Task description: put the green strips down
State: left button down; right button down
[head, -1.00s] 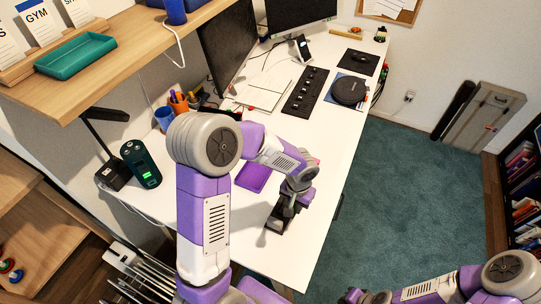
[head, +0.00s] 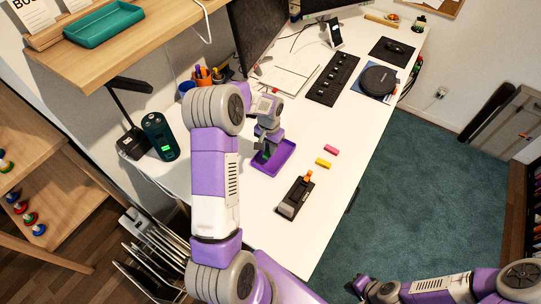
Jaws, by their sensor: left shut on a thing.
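My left gripper (head: 264,156) is above the purple tray (head: 284,161) on the white desk. It is shut on the green strips (head: 260,156), of which only a small dark green part shows between the fingers. I cannot tell whether the strips touch the tray floor. My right gripper (head: 358,287) is low at the bottom of the head view, away from the desk and over the floor; its fingers are too dark and small to read.
A black device (head: 293,198) with an orange piece at its far end stands in front of the tray. A pink block (head: 331,149) and a yellow block (head: 323,162) lie right of the tray. The desk's front right is clear.

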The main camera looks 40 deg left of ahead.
pick_arm(q)
jog(key=shift+f+b, duration=0.35)
jog(key=shift+f, duration=2.05)
jog(key=shift+f+b, duration=0.35)
jog(key=shift+f, duration=0.05)
jog(key=c, duration=1)
grip_release()
jog(key=shift+r, duration=0.1)
jog(key=shift+r, duration=0.1)
jog(key=shift+r+p, duration=0.35)
jog(key=shift+p, duration=0.1)
notch_tip(320, 180, up, 12)
jog(key=shift+f+p, duration=0.1)
jog(key=shift+p, duration=0.8)
